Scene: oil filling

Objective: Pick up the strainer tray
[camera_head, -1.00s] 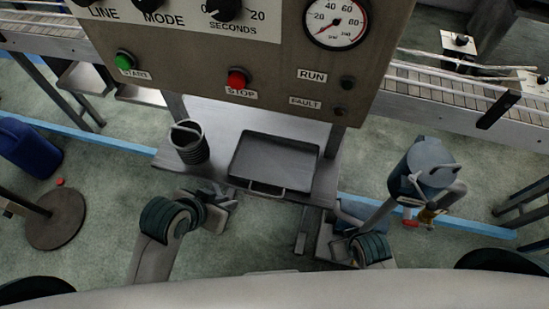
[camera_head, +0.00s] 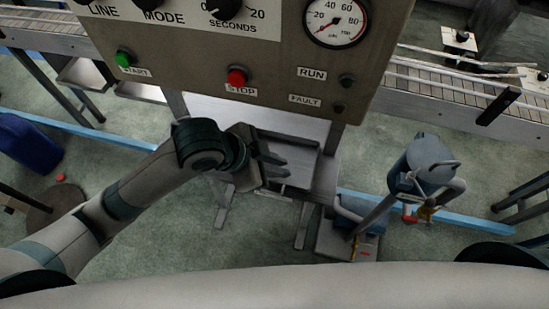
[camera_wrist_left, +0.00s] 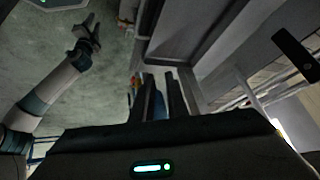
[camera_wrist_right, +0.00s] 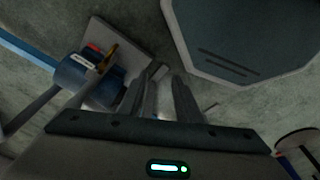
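The strainer tray (camera_head: 303,151), a dark rectangular pan with a front handle, lies on the metal shelf below the control panel. My left forearm and gripper cover its left part. My left gripper (camera_head: 274,170) is open over the tray's front part, with a gap between its fingers. In the left wrist view, its fingers (camera_wrist_left: 162,97) are apart with nothing clearly between them, beside grey metal edges; contact with the handle cannot be told. My right gripper (camera_wrist_right: 158,98) is open and empty in the right wrist view, over the floor. It is out of the head view.
The control panel (camera_head: 270,107) hangs just above and behind the shelf. A blue-grey canister (camera_head: 424,165) with a handle stands to the right. A blue jug (camera_head: 28,143) stands at the far left. The shelf (camera_head: 325,180) shows bare at right.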

